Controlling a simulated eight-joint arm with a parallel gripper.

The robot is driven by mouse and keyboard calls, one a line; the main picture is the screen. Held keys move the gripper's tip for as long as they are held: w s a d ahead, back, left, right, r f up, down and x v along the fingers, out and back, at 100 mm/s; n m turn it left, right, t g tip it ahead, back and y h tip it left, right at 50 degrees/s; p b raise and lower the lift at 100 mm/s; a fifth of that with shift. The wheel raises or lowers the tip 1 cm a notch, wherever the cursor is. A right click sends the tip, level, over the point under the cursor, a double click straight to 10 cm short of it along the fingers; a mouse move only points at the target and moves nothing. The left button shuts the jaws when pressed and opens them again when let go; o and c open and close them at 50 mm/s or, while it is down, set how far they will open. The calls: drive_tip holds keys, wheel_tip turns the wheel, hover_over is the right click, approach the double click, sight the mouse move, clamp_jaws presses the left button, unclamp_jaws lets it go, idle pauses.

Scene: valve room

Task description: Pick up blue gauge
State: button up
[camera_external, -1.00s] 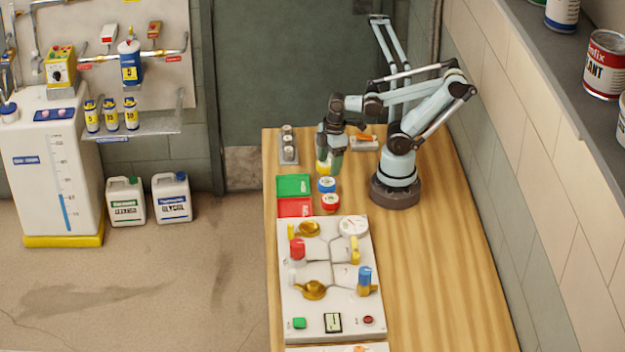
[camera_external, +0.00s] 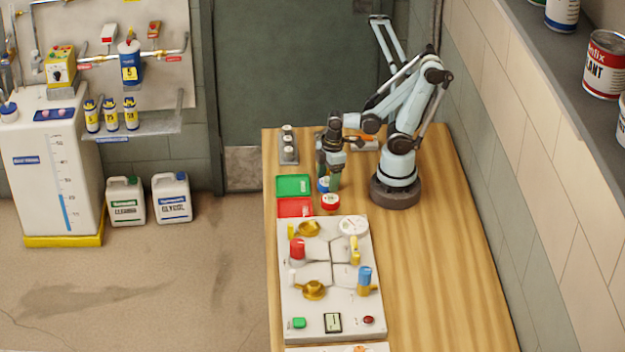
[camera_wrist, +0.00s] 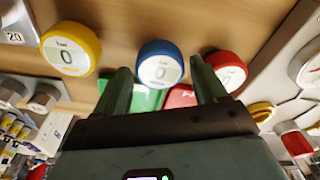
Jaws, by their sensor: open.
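The blue gauge (camera_external: 323,185) stands on the wooden table between the yellow and red gauges, partly hidden by my gripper in the external view. In the wrist view the blue gauge (camera_wrist: 160,63) has a white face reading 0 and lies between and beyond my open fingertips. My gripper (camera_external: 329,178) points down at the gauge and is open and empty. In the wrist view my gripper (camera_wrist: 160,72) has one finger on each side of the blue gauge. I cannot tell whether the fingers touch it.
The yellow gauge (camera_wrist: 70,49) is left of the blue one and the red gauge (camera_wrist: 228,70) right of it in the wrist view. A green tray (camera_external: 293,185) and a red tray (camera_external: 295,208) lie beside them. A valve panel (camera_external: 330,300) stands in front. The table's right side is clear.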

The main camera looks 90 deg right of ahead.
drive_tip(key=shift+w+f, duration=0.1)
drive_tip(key=shift+f, duration=1.05)
drive_tip(key=c, duration=1)
drive_tip(key=shift+o, duration=0.2)
drive_tip(key=shift+r, duration=0.15)
